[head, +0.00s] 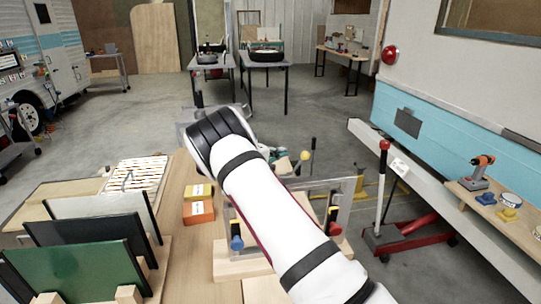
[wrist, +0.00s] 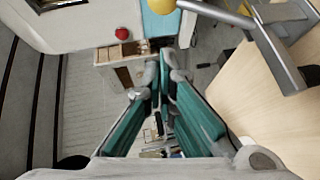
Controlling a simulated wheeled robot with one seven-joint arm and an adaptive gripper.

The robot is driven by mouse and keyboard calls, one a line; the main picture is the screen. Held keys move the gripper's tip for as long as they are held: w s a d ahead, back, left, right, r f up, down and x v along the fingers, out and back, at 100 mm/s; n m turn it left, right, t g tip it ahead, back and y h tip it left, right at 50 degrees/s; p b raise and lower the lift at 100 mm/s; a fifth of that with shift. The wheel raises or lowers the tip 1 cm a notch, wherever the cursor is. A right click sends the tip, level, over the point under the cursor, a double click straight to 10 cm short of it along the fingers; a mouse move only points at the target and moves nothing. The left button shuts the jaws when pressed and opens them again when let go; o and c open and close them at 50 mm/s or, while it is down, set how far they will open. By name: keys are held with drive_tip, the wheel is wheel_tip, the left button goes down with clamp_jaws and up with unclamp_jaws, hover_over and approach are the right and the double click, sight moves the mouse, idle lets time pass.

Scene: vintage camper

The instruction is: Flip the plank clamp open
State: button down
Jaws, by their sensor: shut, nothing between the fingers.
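A lever with a yellow ball knob (head: 306,156) stands up just beyond my white arm in the head view. In the wrist view a yellow ball (wrist: 161,4) sits at the top edge, at the end of a grey metal bar (wrist: 225,14). The bar runs right to a bracket beside a pale wood surface (wrist: 265,100). I cannot tell for sure that this is the plank clamp, nor its exact position. My gripper (wrist: 164,68) has its teal-padded fingers together and empty, below the yellow ball and apart from it.
A metal frame on the bench carries a blue-handled clamp (head: 236,236) and a red-handled one (head: 333,214). Yellow and orange boxes (head: 198,212) and upright panels (head: 85,258) stand left. A red floor jack (head: 400,235) and a shelf with a drill (head: 481,168) are right.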

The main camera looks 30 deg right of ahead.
drive_tip(key=shift+s+d+f+p, duration=0.15)
drive_tip(key=shift+s+d, duration=0.15)
drive_tip(key=shift+d, duration=0.3)
drive_tip(key=shift+s+d+f+p, duration=0.1)
drive_tip(key=shift+s+d+p, duration=0.15)
drive_tip(key=shift+d, duration=0.4)
drive_tip(key=shift+s+d+f+p, duration=0.15)
drive_tip(key=shift+s+d, duration=0.2)
drive_tip(key=shift+d, duration=0.25)
drive_tip(key=shift+d, duration=0.1)
drive_tip(key=shift+d+y, duration=0.2)
drive_tip(key=shift+y, duration=0.1)
